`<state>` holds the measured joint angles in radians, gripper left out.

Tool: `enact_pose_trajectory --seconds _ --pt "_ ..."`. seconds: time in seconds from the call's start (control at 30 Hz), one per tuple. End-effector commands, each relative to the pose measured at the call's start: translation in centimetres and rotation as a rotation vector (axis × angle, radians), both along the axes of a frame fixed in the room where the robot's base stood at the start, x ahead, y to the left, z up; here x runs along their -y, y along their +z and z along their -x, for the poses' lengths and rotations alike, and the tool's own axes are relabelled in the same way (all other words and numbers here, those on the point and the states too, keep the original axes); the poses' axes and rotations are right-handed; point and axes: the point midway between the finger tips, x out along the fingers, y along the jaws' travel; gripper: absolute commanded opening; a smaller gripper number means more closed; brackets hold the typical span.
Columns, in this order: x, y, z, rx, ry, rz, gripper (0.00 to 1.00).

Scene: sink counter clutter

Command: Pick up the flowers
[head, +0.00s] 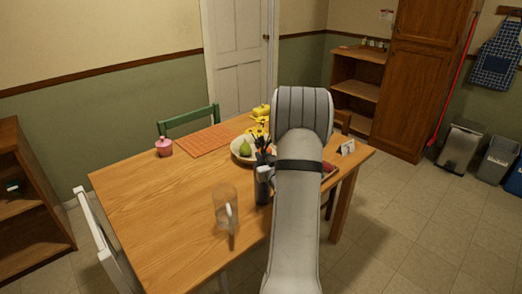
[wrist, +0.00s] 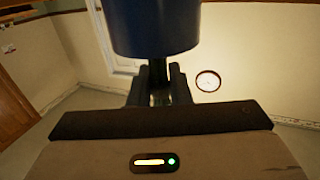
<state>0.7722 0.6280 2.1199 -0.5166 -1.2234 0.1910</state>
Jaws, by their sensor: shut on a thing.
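The flowers (head: 257,132) show in the head view as yellow blooms just above the dark fingers of my gripper (head: 262,158), over the far half of the wooden table. My forearm covers the space right of them. In the wrist view, my gripper (wrist: 159,78) is shut on a thin, dark, greenish part between its fingers. A dark blue cylinder (wrist: 155,28) fills the top of that view, just beyond the fingers. The blooms do not show there. I cannot tell whether what I hold is clear of the table.
On the wooden table (head: 150,195) are a glass jug (head: 225,208) near the front, a pale bowl with a green pear (head: 245,147), an orange placemat (head: 204,140), a pink jar (head: 164,147) and a white card (head: 347,147). The table's left half is mostly bare.

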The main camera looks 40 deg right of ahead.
Motion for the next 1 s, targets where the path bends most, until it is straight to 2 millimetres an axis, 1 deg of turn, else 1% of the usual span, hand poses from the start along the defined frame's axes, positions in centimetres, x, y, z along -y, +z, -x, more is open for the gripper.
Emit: enact_pose_trajectory --seconds 0.17,0.4,0.5,0.6,0.87,1.0 --pt "0.0 2.5 0.0 0.004 0.0 0.005 0.0" --pt "0.1 7.1 0.0 0.004 -0.001 0.005 0.0" --pt "0.0 8.5 0.0 0.003 0.0 0.005 0.0" --pt "0.1 9.5 0.0 0.003 0.0 0.002 0.0" --pt "0.1 11.1 0.0 0.001 -0.001 0.0 0.0" --pt "0.1 12.2 0.0 0.001 -0.001 0.001 0.0"
